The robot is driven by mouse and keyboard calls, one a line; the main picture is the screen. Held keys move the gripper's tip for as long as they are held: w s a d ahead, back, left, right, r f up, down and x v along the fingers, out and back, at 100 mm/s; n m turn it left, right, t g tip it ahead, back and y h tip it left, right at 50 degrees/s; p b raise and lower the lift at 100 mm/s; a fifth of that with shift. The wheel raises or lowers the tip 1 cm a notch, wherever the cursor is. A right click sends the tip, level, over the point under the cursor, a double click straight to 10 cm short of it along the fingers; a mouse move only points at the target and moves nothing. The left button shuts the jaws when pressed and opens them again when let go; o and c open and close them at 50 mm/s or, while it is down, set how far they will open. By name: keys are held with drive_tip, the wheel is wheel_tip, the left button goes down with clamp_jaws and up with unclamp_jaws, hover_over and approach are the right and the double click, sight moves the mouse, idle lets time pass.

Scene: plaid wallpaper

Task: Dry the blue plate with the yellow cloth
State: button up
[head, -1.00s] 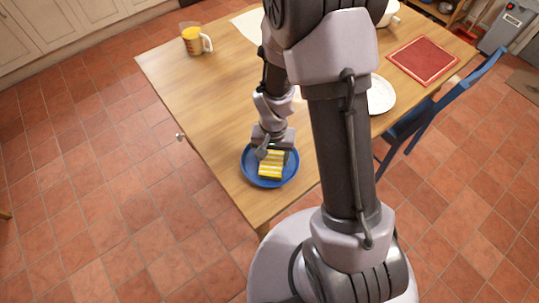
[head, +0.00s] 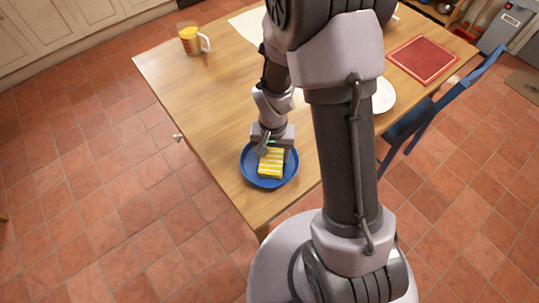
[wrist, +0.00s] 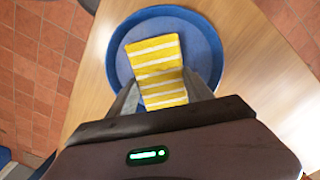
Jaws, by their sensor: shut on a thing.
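The blue plate (head: 250,176) lies on the wooden table near its front corner. The yellow cloth (head: 271,164), with white stripes, is folded and lies over the middle of the plate. My gripper (head: 275,154) is above the plate, shut on the near end of the cloth. In the wrist view the cloth (wrist: 155,53) extends from between the two fingers across the blue plate (wrist: 207,42). The plate's near part is hidden behind my gripper in that view.
The wooden table (head: 200,98) has free room left of the plate. A cup with yellow contents (head: 190,40) stands at the far left. A white plate (head: 383,95), partly behind my arm, and a red mat (head: 422,58) lie right. A blue chair (head: 425,118) stands at the right edge.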

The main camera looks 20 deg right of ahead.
drive_tip(key=shift+w+a+f, duration=0.15)
drive_tip(key=shift+w+a, duration=0.05)
drive_tip(key=shift+w, duration=0.2)
drive_tip(key=shift+a+b, duration=0.25)
drive_tip(key=shift+b, duration=0.1)
wheel_tip(320, 180, up, 8)
drive_tip(key=p, duration=0.6)
drive_tip(key=shift+a+f, duration=0.1)
drive_tip(key=shift+f, duration=0.15)
drive_tip(key=shift+w, duration=0.1)
